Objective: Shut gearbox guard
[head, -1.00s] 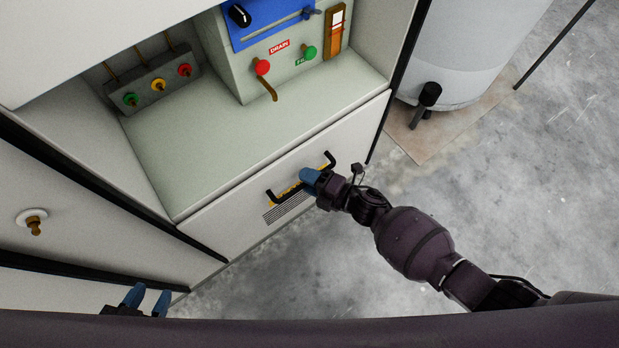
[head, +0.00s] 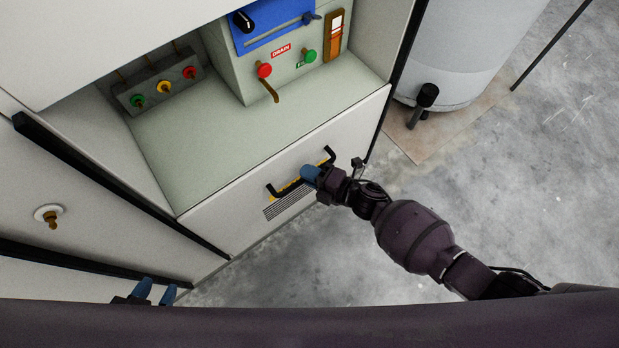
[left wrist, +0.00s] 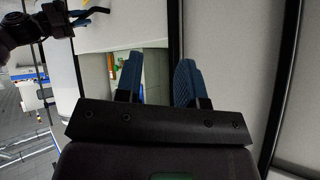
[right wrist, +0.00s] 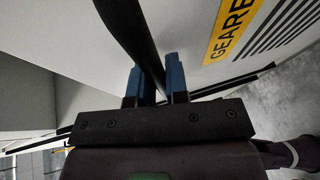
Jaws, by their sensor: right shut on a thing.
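The gearbox guard (head: 232,212) is a pale panel low on the machine front, with a black bar handle (head: 328,155), a yellow label and slots. In the right wrist view the label (right wrist: 232,28) reads "GEARB", the rest cut off. My right gripper (head: 311,173) is shut on the handle; in the right wrist view the black bar (right wrist: 140,45) passes between its blue fingers (right wrist: 156,82). I cannot tell whether the guard sits flush. My left gripper (head: 155,291) is low at the left, away from the guard, its fingers (left wrist: 157,80) apart and empty.
Above the guard is an open recess (head: 240,145) with colored buttons (head: 164,88) and a blue panel (head: 275,22). A brass knob (head: 50,218) sticks out at left. A grey drum (head: 465,50) stands at upper right. The floor (head: 520,190) at right is clear.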

